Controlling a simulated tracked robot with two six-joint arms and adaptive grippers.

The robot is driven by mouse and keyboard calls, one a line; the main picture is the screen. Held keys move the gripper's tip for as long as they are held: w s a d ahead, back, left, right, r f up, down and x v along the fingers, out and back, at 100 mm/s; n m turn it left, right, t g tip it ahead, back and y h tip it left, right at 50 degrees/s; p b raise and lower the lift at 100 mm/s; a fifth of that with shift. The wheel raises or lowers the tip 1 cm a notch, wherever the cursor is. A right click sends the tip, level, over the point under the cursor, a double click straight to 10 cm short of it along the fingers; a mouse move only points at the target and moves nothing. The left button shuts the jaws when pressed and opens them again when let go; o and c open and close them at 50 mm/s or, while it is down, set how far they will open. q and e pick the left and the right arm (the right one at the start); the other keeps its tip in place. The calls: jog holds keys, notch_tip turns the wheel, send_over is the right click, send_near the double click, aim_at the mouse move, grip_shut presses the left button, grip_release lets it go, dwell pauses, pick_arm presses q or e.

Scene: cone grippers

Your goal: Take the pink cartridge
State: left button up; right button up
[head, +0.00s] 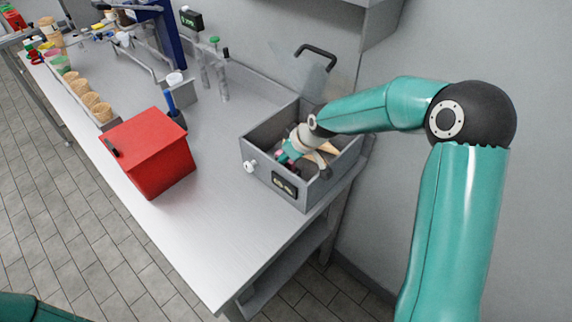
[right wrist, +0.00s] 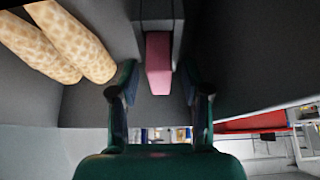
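The pink cartridge (right wrist: 158,62) is in the right wrist view, standing in a grey slot. A small pink patch (head: 282,157) shows in the head view inside the open grey box (head: 262,178), probably the same cartridge. My right gripper (right wrist: 158,78) reaches down into that box. Its two fingers are apart, one on each side of the cartridge, with a visible gap on both sides. In the head view the right gripper (head: 292,150) partly hides the box's contents. My left gripper is not in view.
Two wafer cones (right wrist: 62,42) lie beside the slot in the right wrist view. The box's walls stand close around the right gripper. A red box (head: 150,160) stands on the steel table (head: 228,225) to the left. Clear tabletop lies between the boxes.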

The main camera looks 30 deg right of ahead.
grip_shut()
jog(key=shift+r, duration=0.1)
